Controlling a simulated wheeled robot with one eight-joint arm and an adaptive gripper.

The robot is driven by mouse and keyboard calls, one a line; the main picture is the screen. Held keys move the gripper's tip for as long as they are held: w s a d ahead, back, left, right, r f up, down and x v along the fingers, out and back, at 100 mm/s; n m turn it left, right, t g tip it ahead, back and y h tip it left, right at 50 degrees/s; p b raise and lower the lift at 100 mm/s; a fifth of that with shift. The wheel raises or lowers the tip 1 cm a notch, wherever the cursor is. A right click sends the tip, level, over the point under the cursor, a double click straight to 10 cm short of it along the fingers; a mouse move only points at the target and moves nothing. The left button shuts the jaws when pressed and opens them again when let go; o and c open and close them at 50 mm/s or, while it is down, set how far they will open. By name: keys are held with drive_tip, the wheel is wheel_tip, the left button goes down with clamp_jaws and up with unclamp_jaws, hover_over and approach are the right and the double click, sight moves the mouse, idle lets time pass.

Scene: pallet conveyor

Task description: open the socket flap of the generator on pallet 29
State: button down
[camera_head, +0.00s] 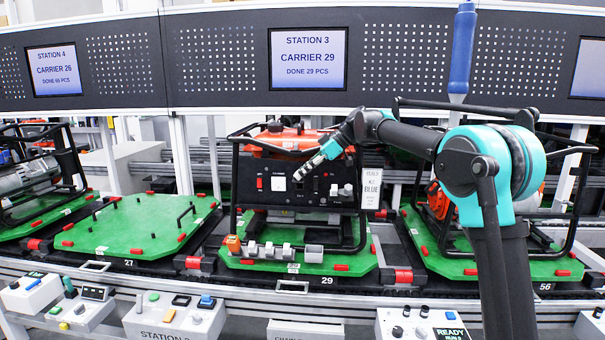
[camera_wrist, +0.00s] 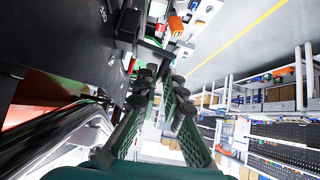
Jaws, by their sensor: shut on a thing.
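The generator (camera_head: 258,212) sits on the green pallet marked 29 (camera_head: 330,259), below the "STATION 3 / CARRIER 29" screen. It has an orange-red top, a black tube frame and a dark front panel with a red switch, a white square and light grey fittings. My gripper (camera_head: 299,177) reaches from the right to the middle of this panel. Its fingers are shut on a small part there, apparently the socket flap, which the fingers mostly hide. I cannot tell how far the flap is swung. The wrist view shows the green-black fingers (camera_wrist: 164,86) close beside the panel.
Grey blocks (camera_head: 268,249) and an orange piece (camera_head: 233,243) stand on the pallet's front edge. A white tag (camera_head: 371,188) hangs at the panel's right. The generator's frame bars surround the panel. My arm covers part of pallet 56's generator.

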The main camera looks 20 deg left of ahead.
drive_tip(key=c, duration=1.7)
unclamp_jaws()
drive_tip(key=v, duration=1.2)
drive_tip(key=shift+o, duration=0.3)
